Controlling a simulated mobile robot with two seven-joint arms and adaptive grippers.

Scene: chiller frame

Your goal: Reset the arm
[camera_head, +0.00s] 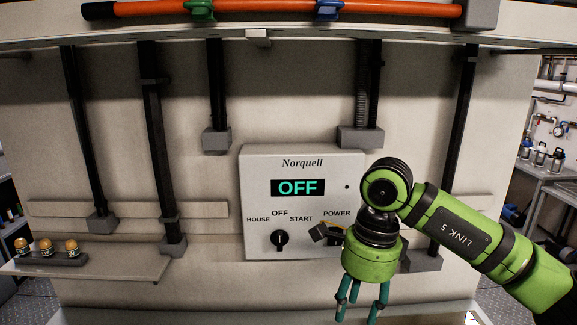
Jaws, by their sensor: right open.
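My right arm (465,232), green and black, comes in from the right. Its gripper (361,305) points down with teal fingers apart and nothing between them. It hangs in front of the lower right part of a grey Norquell control box (255,185). The box's display (298,187) reads OFF in green. A black knob (280,239) below it has HOUSE, OFF and START labels around it. Under the POWER label, a dark and yellowish handle (325,232) is partly hidden by my wrist. My left gripper is not in view.
Black struts with grey end blocks (216,139) line the pale frame wall. An orange pipe (270,9) with green and blue clamps runs across the top. A shelf (130,268) at the left holds several amber-topped pieces (46,247). A workbench (555,180) stands far right.

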